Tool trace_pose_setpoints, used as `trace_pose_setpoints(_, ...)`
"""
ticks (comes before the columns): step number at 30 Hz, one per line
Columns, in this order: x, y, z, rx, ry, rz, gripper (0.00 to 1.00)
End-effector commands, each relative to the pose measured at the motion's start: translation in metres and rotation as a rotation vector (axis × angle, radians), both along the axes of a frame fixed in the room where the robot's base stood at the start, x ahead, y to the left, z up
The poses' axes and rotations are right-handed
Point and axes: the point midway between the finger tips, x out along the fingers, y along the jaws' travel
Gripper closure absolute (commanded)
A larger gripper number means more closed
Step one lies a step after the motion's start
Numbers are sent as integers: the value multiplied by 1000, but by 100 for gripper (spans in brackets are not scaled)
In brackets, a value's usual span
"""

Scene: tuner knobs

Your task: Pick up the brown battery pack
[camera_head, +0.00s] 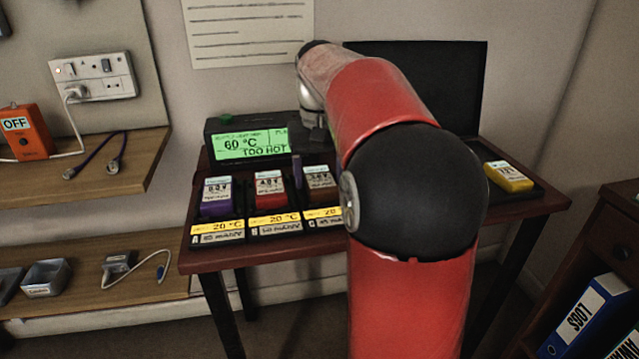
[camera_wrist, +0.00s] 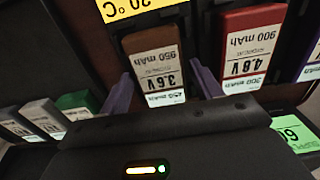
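The brown battery pack (camera_head: 319,193) stands in the third slot from the left of the holder on the desk, partly hidden by my arm. In the wrist view the brown battery pack (camera_wrist: 152,48) shows upside down, with a white label reading 3.6 V. My gripper (camera_wrist: 161,92) has two purple fingers, spread apart, one on each side of the pack's label end. I cannot tell whether they touch it. In the head view one purple finger of my gripper (camera_head: 297,172) shows just left of the pack; the other is hidden.
A red battery pack (camera_head: 268,190) sits close by in the middle slot and a purple one (camera_head: 216,197) in the left slot. The display (camera_head: 250,142) reading 60 °C TOO HOT stands behind. A yellow pack (camera_head: 508,177) lies at the right. Grey and green packs (camera_wrist: 78,104) show in the wrist view.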

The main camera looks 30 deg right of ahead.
Motion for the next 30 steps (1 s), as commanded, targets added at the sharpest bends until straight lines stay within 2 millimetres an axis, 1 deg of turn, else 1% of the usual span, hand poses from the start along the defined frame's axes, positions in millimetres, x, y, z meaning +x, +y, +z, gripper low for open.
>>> trace_pose_setpoints(1, 0, 0, 0, 0, 0, 0, 43)
trace_pose_setpoints(8, 0, 0, 0, 0, 0, 0, 73)
trace_pose_setpoints(14, 0, 0, 1, 0, 0, 0, 73)
trace_pose_setpoints(17, 0, 0, 7, -1, -2, 0, 73)
trace_pose_setpoints(20, 1, 0, 23, -1, -4, 0, 73)
trace_pose_setpoints(27, 1, 0, 72, -1, -4, 0, 73)
trace_pose_setpoints(30, 1, 0, 87, -1, -3, 1, 73)
